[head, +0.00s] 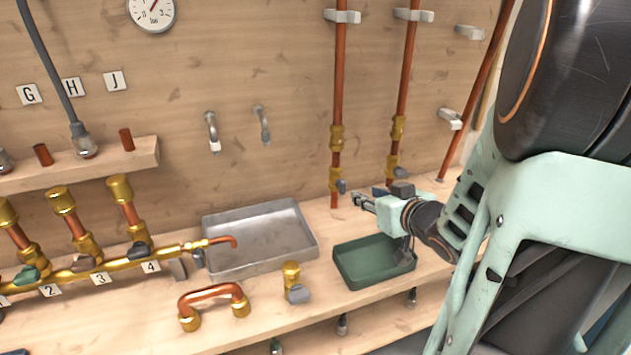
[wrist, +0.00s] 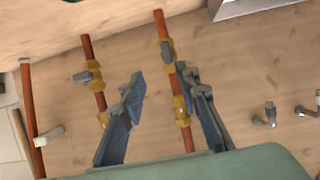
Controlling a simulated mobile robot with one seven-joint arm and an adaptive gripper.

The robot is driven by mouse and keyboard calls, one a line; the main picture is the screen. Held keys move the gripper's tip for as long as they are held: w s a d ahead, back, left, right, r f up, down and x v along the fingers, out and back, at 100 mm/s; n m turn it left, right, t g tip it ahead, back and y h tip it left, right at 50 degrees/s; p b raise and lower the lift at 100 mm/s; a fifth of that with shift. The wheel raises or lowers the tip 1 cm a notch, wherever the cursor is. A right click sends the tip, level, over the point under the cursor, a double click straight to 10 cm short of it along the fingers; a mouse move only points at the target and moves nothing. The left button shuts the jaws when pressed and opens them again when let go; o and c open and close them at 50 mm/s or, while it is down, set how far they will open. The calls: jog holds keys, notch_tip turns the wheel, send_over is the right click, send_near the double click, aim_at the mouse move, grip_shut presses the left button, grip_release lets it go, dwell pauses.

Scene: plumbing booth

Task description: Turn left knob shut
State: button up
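Two vertical copper pipes with brass valves stand against the wooden back wall. The left knob (head: 341,186) is a small blue-grey handle low on the left pipe. The right knob (head: 392,172) is on the pipe beside it. My gripper (head: 359,198) is just right of the left knob, pointing toward the left pipe. The wrist view is turned over, so the left knob (wrist: 167,52) shows on its right-hand pipe and the right knob (wrist: 88,77) farther left. There my gripper (wrist: 160,77) has its fingers spread, empty, with the left knob beyond the tips. I see no contact.
A green tray (head: 346,277) sits below my gripper and a grey metal tray (head: 211,236) lies to its left. A loose copper fitting (head: 212,293) and a brass valve (head: 291,271) are on the bench. Wall hooks (head: 212,130) are left of the pipes.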

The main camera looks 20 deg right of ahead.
aim_at(344, 186)
jog(key=b+x, duration=0.1)
jog(key=x, duration=0.2)
jog(key=b+x, duration=0.1)
jog(key=x, duration=0.3)
jog(key=a+b+x, duration=0.1)
jog(key=x, duration=0.2)
jog(key=shift+w+a+r+b, duration=0.1)
jog(key=shift+w+b, duration=0.3)
jog(key=shift+w, duration=0.1)
jog(key=shift+c, duration=0.5)
grip_shut()
